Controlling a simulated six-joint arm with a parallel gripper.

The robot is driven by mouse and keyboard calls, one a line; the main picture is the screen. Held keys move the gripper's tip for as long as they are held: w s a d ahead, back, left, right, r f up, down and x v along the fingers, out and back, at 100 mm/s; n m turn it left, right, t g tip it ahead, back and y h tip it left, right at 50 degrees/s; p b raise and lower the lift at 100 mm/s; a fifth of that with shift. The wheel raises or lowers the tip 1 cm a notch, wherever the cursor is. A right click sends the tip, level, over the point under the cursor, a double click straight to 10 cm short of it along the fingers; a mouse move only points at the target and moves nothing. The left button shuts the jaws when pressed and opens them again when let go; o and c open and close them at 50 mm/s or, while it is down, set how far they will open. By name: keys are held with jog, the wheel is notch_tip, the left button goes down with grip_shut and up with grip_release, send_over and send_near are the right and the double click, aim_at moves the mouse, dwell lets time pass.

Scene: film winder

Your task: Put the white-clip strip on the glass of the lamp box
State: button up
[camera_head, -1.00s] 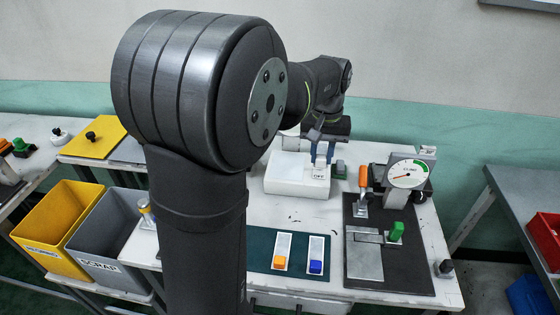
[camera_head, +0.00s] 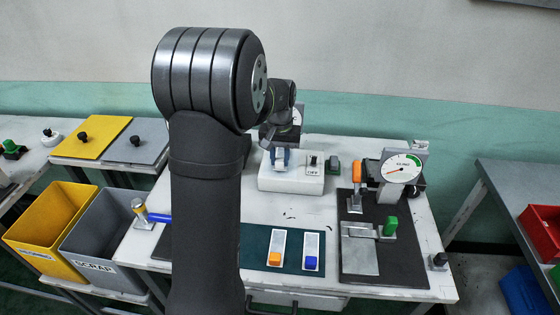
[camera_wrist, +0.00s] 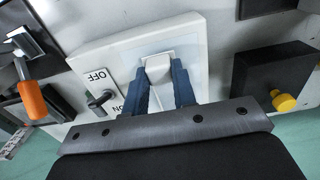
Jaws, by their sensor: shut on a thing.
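The lamp box (camera_head: 291,184) is a low white box at the back middle of the bench, with an OFF/ON switch on its right half. In the wrist view the lamp box (camera_wrist: 110,50) fills the middle. My gripper (camera_head: 280,158) is over its left half. Its blue fingers (camera_wrist: 160,85) are shut on the white clip (camera_wrist: 158,66) of the strip. Most of the strip is hidden or blends with the pale panel beneath. I cannot tell whether it touches the glass.
Strips with an orange clip (camera_head: 274,258) and a blue clip (camera_head: 312,262) lie on the green mat. A dial gauge (camera_head: 402,169) and an orange-handled clamp (camera_head: 356,180) stand to the right. In the wrist view a black block with a yellow knob (camera_wrist: 284,101) is close by on the right.

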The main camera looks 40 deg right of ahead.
jog(key=shift+f, duration=0.75)
jog(key=o, duration=1)
jog(key=shift+f, duration=0.15)
jog(key=shift+c, duration=0.2)
notch_tip(320, 180, up, 12)
jog(key=shift+r, duration=0.2)
jog(key=shift+f, duration=0.1)
